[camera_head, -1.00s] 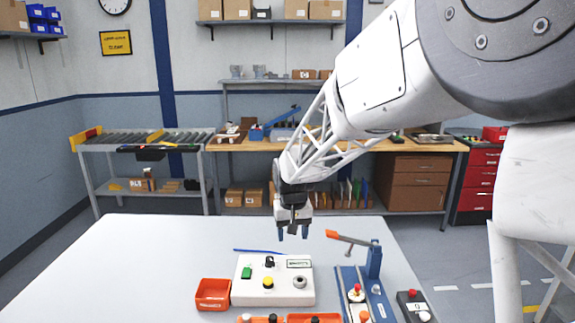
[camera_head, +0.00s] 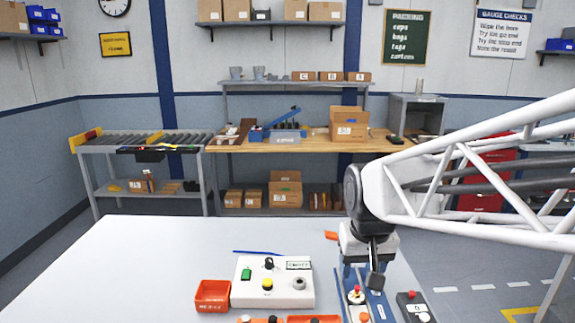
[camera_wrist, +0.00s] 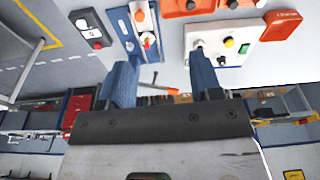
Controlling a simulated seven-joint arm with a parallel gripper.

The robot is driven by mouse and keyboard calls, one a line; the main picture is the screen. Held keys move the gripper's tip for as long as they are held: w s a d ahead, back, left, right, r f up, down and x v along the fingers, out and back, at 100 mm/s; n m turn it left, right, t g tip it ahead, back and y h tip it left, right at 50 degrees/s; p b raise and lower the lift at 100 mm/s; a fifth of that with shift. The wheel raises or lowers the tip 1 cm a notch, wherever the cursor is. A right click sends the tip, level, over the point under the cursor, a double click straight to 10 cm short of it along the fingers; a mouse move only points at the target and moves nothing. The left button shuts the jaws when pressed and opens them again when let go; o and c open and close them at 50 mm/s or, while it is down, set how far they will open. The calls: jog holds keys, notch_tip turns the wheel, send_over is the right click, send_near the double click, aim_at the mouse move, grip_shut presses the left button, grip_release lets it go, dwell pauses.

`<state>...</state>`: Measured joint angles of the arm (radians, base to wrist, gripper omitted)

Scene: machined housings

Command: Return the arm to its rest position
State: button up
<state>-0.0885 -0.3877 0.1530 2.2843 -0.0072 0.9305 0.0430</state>
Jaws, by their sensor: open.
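In the wrist view my gripper (camera_wrist: 163,75) is also open and empty. The white arm reaches in from the right edge of the head view. The gripper hides part of the blue fixture (camera_head: 382,306).
A white control box (camera_head: 287,290) with buttons and an orange bin (camera_head: 212,295) stand left of the gripper. A small dark button box (camera_head: 413,306) is to the right. More orange trays (camera_head: 313,320) line the front. The table's left side is clear.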

jog(key=s+d+f, duration=0.1)
jog(key=s+d, duration=0.1)
jog(key=s, duration=0.5)
jog(key=s+d+f, duration=0.1)
jog(key=s+d, duration=0.1)
jog(key=s, duration=0.6)
jog(key=shift+m+t, duration=0.4)
jog(key=shift+d, duration=0.1)
